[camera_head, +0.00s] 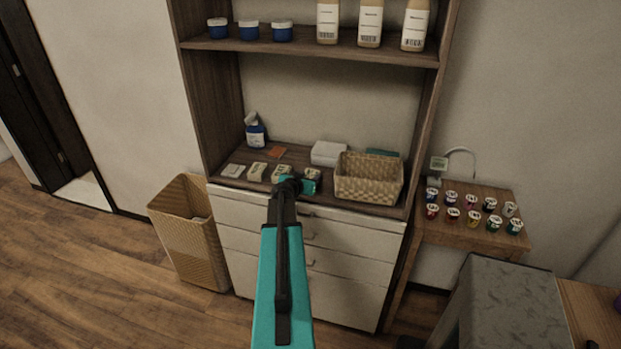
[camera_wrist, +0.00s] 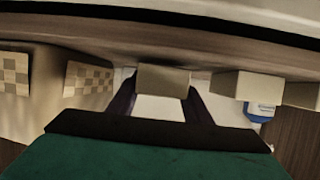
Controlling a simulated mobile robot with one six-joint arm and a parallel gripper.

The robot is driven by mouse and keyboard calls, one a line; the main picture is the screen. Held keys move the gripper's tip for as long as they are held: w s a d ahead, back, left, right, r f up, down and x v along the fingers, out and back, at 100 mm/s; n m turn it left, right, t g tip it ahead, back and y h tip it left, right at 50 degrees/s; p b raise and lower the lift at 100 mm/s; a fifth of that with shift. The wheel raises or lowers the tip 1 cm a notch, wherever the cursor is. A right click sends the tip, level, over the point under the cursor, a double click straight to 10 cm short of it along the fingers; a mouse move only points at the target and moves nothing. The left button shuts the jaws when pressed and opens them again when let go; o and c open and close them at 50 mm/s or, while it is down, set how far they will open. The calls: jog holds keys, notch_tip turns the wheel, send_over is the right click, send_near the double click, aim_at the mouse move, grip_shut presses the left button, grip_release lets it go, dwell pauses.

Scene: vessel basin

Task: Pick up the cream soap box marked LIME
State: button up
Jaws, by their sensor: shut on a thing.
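Several small cream soap boxes stand in a row along the front of the cabinet top; their print is too small to read in the head view. My gripper (camera_head: 303,186) reaches the right end of this row, beside the basket. In the wrist view my gripper (camera_wrist: 162,92) is shut on a cream box (camera_wrist: 163,77), which sits between its two dark fingers. I cannot read a LIME mark on it. The rightmost box (camera_head: 313,173) in the head view appears to be the held one. Another cream box (camera_wrist: 244,87) stands apart beside the fingers in the wrist view.
A woven basket (camera_head: 368,187) stands close to the right of the row. A white box (camera_head: 327,152) and a blue-labelled bottle (camera_head: 256,134) stand behind. A shelf (camera_head: 310,47) with jars and bottles hangs above. A tall bin (camera_head: 190,240) stands left of the cabinet.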

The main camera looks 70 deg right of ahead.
notch_tip(320, 180, up, 2)
jog(key=shift+r+b, duration=0.15)
jog(key=shift+b, duration=0.45)
jog(key=shift+a+r, duration=0.15)
jog(key=shift+a, duration=0.2)
jog(key=w+a+r+b, duration=0.1)
jog(key=a+b, duration=0.3)
jog(key=a, duration=0.8)
jog(key=shift+w+a+r+b, duration=0.15)
jog(key=shift+w+r+b, duration=0.15)
jog(key=p, duration=0.3)
jog(key=shift+a+r, duration=0.15)
jog(key=shift+a, duration=0.1)
jog(key=a+p, duration=0.1)
jog(key=p, duration=0.3)
jog(key=shift+w+a+p, duration=0.1)
jog(key=shift+a+p, duration=0.2)
jog(key=shift+p, duration=0.65)
jog(key=shift+a+f+p, duration=0.15)
jog(key=shift+f+p, duration=0.1)
jog(key=shift+p, duration=0.15)
